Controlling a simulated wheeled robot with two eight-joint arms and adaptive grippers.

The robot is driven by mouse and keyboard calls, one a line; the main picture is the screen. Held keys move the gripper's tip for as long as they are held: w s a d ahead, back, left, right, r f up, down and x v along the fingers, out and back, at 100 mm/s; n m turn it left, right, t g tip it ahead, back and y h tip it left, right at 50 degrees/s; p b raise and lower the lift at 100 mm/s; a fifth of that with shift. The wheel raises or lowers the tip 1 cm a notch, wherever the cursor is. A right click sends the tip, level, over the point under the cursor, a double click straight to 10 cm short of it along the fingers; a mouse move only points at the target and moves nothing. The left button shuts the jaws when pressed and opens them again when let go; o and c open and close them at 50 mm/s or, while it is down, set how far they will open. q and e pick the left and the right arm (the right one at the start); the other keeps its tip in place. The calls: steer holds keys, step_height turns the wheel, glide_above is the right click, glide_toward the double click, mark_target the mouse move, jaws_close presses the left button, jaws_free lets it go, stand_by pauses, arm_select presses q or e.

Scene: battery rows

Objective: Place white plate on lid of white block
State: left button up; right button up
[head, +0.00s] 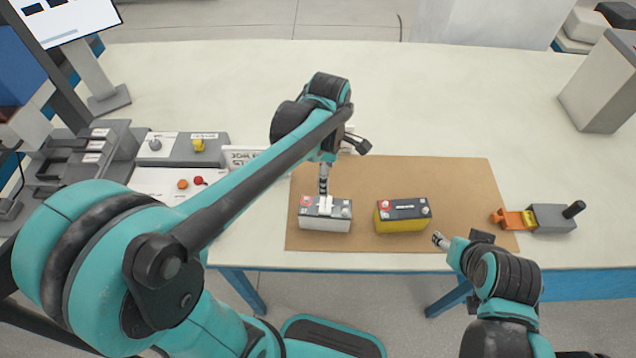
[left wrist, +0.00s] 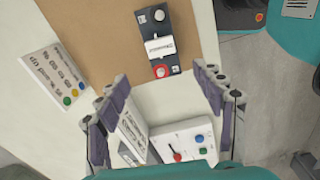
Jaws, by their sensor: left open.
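The white block (head: 325,225), a battery with a dark lid, stands upright on the brown mat (head: 460,180). Its lid shows a red cap and pale caps. A small white plate (head: 325,203) appears to lie on the lid; it also shows in the left wrist view as a white lettered rectangle (left wrist: 160,47) between the caps. My left gripper (head: 324,188) is just above and behind the lid. In the left wrist view its fingers (left wrist: 161,72) are spread wide with nothing between them. My right gripper (head: 439,240) is at the mat's front edge, too small to read.
A yellow block (head: 403,220) with a dark lid stands to the right of the white block. An orange and grey tool (head: 540,218) lies at the table's right. Switch panels (head: 180,148) fill the left side. The table behind the mat is clear.

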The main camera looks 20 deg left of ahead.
arm_select(q)
steer(key=s+a+r+m+t, duration=0.1)
steer(key=s+m, duration=0.4)
steer(key=m, duration=0.5)
steer(key=s+a+m+t, duration=0.3)
steer(key=s+m+t, duration=0.2)
steer(key=m, duration=0.4)
steer(key=shift+a+r+m+t, duration=0.3)
steer(key=shift+r+m+t, duration=0.1)
steer(key=shift+t, duration=0.1)
